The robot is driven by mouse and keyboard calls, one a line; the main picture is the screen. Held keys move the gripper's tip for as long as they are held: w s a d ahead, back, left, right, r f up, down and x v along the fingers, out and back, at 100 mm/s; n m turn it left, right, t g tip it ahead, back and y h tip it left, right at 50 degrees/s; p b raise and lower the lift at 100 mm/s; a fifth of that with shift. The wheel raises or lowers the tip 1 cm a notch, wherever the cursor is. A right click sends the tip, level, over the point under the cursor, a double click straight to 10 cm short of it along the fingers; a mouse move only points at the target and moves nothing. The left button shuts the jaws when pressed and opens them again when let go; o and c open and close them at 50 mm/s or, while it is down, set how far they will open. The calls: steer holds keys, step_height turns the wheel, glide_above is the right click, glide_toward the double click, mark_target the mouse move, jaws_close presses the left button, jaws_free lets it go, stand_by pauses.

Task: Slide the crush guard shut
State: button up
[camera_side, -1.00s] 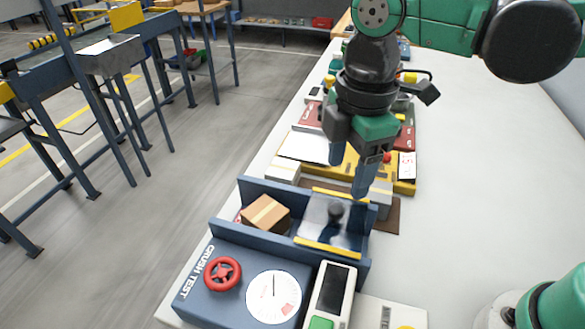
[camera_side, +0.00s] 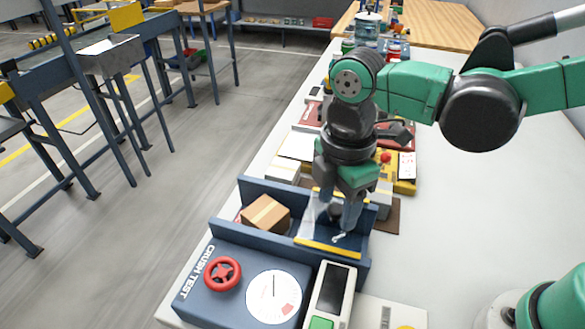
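The crush guard (camera_side: 311,222) is a clear panel with yellow edge strips, set across the right part of the blue crush test channel (camera_side: 262,232). It covers the right side of the channel and leaves the left part uncovered. A brown cardboard box (camera_side: 265,214) sits in that uncovered left part. My gripper (camera_side: 342,222) points down over the guard, with its fingers at the guard's dark knob, which they mostly hide. I cannot tell whether the fingers are closed on the knob.
The blue crush test base in front carries a red handwheel (camera_side: 222,273) and a white dial (camera_side: 274,297). A handheld device (camera_side: 331,297) lies to its right. Yellow and white items (camera_side: 404,172) crowd the bench behind. The bench is clear at right.

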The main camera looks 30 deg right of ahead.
jaws_close()
stand_by(1.2)
